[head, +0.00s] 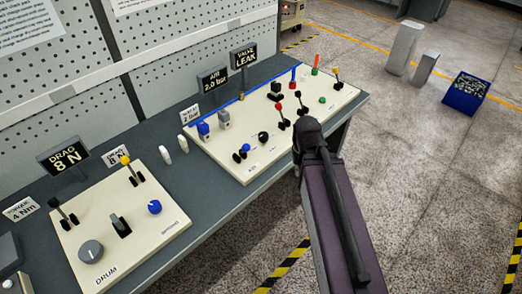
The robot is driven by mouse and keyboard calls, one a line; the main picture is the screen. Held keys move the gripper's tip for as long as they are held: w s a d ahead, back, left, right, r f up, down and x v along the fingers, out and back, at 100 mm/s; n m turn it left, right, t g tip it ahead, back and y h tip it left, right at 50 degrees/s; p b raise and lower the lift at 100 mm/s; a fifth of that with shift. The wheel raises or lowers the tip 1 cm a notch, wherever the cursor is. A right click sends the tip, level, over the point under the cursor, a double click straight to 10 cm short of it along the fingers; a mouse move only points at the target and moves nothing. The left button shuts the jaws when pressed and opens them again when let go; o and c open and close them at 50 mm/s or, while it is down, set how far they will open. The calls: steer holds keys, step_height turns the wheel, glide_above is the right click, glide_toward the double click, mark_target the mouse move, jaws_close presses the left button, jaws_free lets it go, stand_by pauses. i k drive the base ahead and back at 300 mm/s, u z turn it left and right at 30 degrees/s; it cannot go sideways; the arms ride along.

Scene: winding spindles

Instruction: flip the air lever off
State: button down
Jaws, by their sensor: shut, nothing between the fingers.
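The cream control panel (215,150) on the right part of the bench carries several levers. A yellow-knobbed lever (335,72) is at the far right. The small labels are too blurred to tell which is the air lever. The black sign reading AIR 2.0 bar (213,80) stands behind the panel. My gripper (306,124) is shut and empty, over the panel's front edge beside the red-knobbed levers. It hides part of the panel there.
A second panel marked DRUM (140,238) has levers, a grey dial (91,252) and a blue knob (154,207). Signs (64,158) line the back, before a pegboard wall (175,45). Open floor lies right, with a blue box (466,93) and grey posts (404,48).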

mark_target(246, 148)
steer(key=z, duration=0.25)
steer(key=k, duration=1.75)
steer(key=u, duration=0.35)
steer(key=i, duration=1)
steer(key=u, duration=0.05)
